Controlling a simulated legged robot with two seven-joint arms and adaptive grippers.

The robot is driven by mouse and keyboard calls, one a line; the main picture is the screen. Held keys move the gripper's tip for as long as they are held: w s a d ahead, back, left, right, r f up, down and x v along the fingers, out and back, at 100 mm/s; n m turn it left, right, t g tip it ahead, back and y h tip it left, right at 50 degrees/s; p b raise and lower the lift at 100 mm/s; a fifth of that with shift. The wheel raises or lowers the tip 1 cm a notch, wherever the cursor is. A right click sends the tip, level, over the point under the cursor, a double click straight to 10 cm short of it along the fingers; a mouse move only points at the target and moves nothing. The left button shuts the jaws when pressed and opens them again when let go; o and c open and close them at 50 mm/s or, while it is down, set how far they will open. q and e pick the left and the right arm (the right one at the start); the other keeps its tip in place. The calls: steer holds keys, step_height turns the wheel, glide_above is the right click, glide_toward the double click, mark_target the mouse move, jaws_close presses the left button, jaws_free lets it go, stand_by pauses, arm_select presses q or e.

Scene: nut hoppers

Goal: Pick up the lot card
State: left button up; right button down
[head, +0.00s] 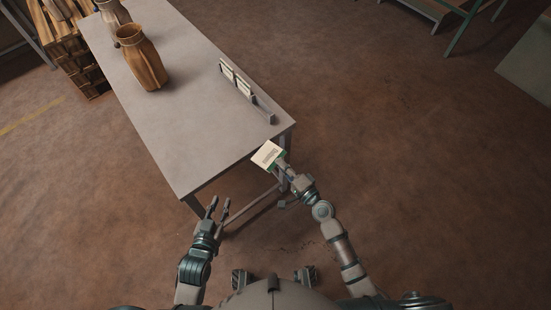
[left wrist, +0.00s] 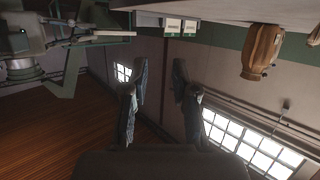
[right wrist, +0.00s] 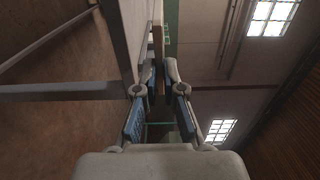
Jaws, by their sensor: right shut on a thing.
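The lot card (head: 267,153), white with dark print and a green edge, is off the table, just beyond the table's near right corner. My right gripper (head: 279,165) is shut on its lower edge. In the right wrist view the card (right wrist: 158,50) shows edge-on as a thin strip between the fingertips (right wrist: 160,80). My left gripper (head: 219,206) is open and empty in front of the table's near edge; its spread fingers also show in the left wrist view (left wrist: 160,75).
A grey rack (head: 264,108) on the table (head: 185,135) holds two other cards (head: 243,86) at its far part; its near part looks empty. A brown sack (head: 142,62) stands farther back. Wooden pallets (head: 70,50) are at the far left.

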steer(key=s, duration=0.1)
steer(key=s+d+r, duration=0.1)
steer(key=shift+s+d+r, duration=0.15)
steer(key=shift+s+d, duration=0.15)
steer(key=shift+s, duration=0.05)
steer(key=shift+d, duration=0.2)
